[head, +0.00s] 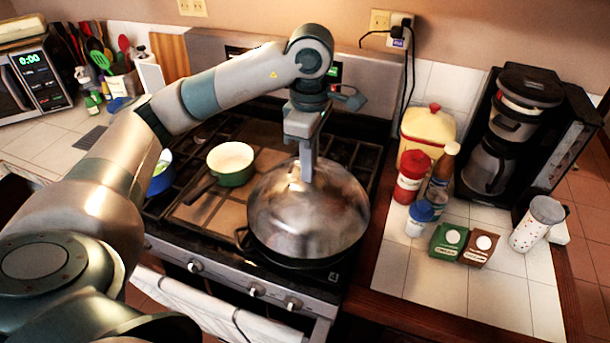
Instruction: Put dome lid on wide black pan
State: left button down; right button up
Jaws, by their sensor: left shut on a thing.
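The shiny metal dome lid (300,215) is at the front right of the stove. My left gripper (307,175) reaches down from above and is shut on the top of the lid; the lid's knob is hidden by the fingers. The wide black pan (290,262) is directly under the lid, and only its dark front rim and a handle at its left side show. The lid covers most of the pan's opening. I cannot tell whether the lid's rim touches the pan all round. My right gripper is not in view.
Jars and small boxes (449,240) stand on the right counter near a coffee maker (505,130). A towel (215,312) hangs on the oven front.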

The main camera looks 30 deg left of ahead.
pick_arm(q)
jog(key=shift+s+a+f, duration=0.15)
jog(key=shift+a+f, duration=0.1)
jog(key=shift+a, duration=0.2)
jog(key=shift+f, duration=0.1)
notch_tip(320, 180, down, 2)
jog(key=shift+f+p, duration=0.1)
jog(key=shift+p, duration=0.9)
jog(key=shift+f, duration=0.8)
